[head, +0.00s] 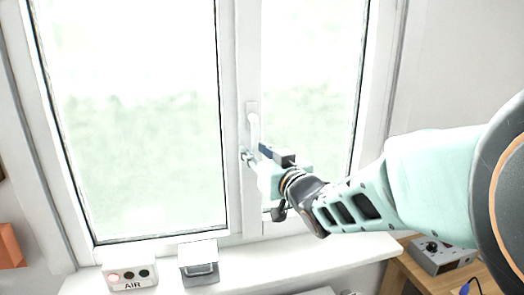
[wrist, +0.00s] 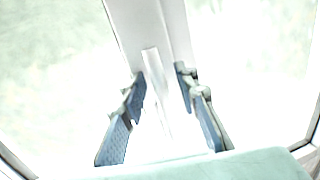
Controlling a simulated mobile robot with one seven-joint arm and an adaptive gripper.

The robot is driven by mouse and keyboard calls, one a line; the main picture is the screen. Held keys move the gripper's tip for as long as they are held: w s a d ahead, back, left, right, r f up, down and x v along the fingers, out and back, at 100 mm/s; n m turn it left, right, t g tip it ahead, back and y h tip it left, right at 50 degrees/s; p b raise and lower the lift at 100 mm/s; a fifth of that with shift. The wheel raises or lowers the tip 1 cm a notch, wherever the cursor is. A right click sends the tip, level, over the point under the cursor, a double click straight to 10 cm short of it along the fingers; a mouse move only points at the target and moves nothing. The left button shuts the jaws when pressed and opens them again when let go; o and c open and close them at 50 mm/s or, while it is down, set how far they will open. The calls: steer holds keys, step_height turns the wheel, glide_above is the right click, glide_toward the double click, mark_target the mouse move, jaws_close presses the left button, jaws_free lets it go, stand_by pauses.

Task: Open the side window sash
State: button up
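The window handle (head: 253,128) is white and points down on the upright frame member between the two panes. The narrower right sash (head: 308,100) looks closed in its frame. My gripper (head: 255,154) is at the handle's lower part in the head view. In the wrist view my gripper (wrist: 160,80) is open, with its blue-padded fingers apart. The handle (wrist: 155,88) shows between the fingers there, with bright gaps on both sides. Whether either finger touches it I cannot tell. My gripper hides the lower end of the handle in the head view.
A white sill (head: 325,258) runs below the window. On it stand a box marked AIR (head: 130,275) and a grey box with a handle (head: 199,262). A grey device (head: 442,254) sits on a wooden table at the lower right. An orange object (head: 10,246) is at far left.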

jaws_close()
